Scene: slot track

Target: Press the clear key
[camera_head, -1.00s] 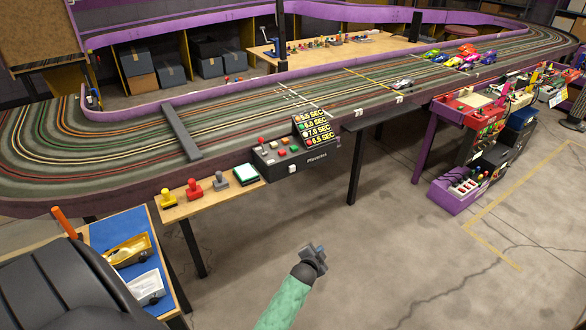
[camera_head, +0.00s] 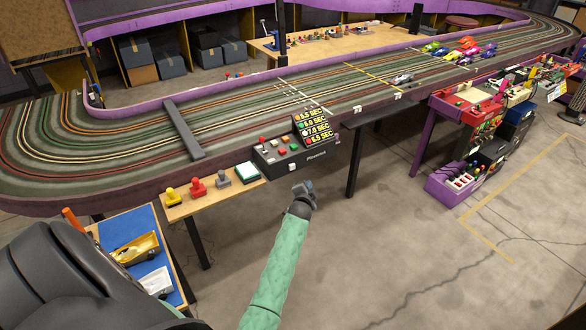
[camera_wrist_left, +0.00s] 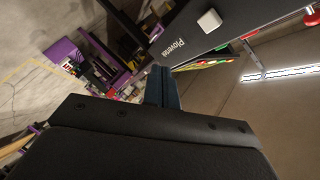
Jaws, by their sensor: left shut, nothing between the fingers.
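The dark control box (camera_head: 280,158) is fixed at the near edge of the slot track, with coloured keys on top and a lit board of times (camera_head: 314,127) behind. A white square key (camera_wrist_left: 209,21) sticks out of its front face beside the maker's name in the left wrist view. No readable lettering shows which key is the clear key. My left gripper (camera_head: 303,188) is shut and empty, just below and in front of the box, apart from it. In the left wrist view its closed fingers (camera_wrist_left: 162,88) point toward the box's front. My right gripper is out of view.
A wooden shelf (camera_head: 205,204) left of the box holds yellow, red and grey knobs and a white-topped pad. A blue tray (camera_head: 125,228) holds model cars. A black table leg (camera_head: 355,165) stands right of my gripper. Open floor lies below.

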